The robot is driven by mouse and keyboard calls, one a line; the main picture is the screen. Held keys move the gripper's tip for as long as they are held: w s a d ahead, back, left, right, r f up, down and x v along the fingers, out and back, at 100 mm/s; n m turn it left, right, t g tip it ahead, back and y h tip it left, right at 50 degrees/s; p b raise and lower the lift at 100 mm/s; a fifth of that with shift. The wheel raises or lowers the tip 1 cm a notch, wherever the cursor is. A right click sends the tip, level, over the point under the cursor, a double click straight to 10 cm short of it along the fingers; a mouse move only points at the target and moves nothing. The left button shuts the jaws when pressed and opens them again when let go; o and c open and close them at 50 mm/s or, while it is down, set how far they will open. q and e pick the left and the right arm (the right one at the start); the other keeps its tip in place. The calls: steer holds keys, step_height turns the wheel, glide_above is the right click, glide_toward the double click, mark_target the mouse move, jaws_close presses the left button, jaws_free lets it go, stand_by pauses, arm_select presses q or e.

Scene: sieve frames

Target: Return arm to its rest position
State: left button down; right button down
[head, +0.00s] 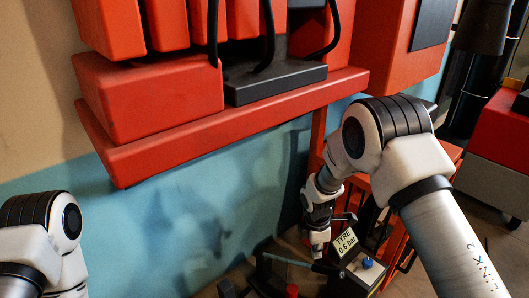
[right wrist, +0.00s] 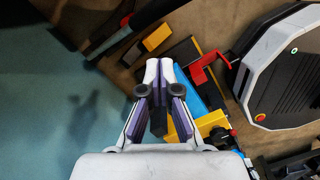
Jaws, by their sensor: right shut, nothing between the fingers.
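My right gripper (head: 318,248) hangs pointing down at the lower middle of the head view, near a dark device with a small display (head: 345,241) reading "TYRE 0.6 bar". In the right wrist view my right gripper (right wrist: 159,68) has its white fingertips together, with nothing between them. Its reach is bent, with the elbow high at the right. Part of my left arm shows at the lower left of the head view; its gripper is out of view.
A large red shelf unit (head: 230,128) overhangs the blue wall in front. A red cabinet (head: 500,135) stands at the far right. Below the right gripper, the wrist view shows yellow and blue items, a red clamp-like part (right wrist: 203,70) and a round white-and-black device (right wrist: 284,75).

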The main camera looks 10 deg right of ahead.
steer(key=s+f+m+g, duration=0.1)
steer(key=s+f+g, duration=0.1)
steer(key=s+f, duration=0.5)
steer(key=s+f+g, duration=0.2)
steer(key=s+f, duration=0.2)
steer(key=s, duration=0.6)
steer(key=s+f+m+t+y, duration=0.1)
steer(key=s+f+m+y, duration=0.1)
steer(key=s+m, duration=1.2)
step_height(320, 180, up, 25)
steer(key=m+t+p, duration=0.3)
steer(key=p, duration=2.1)
steer(key=shift+s+d+h, duration=0.25)
steer(key=shift+d+h, duration=0.05)
steer(key=shift+h, duration=0.1)
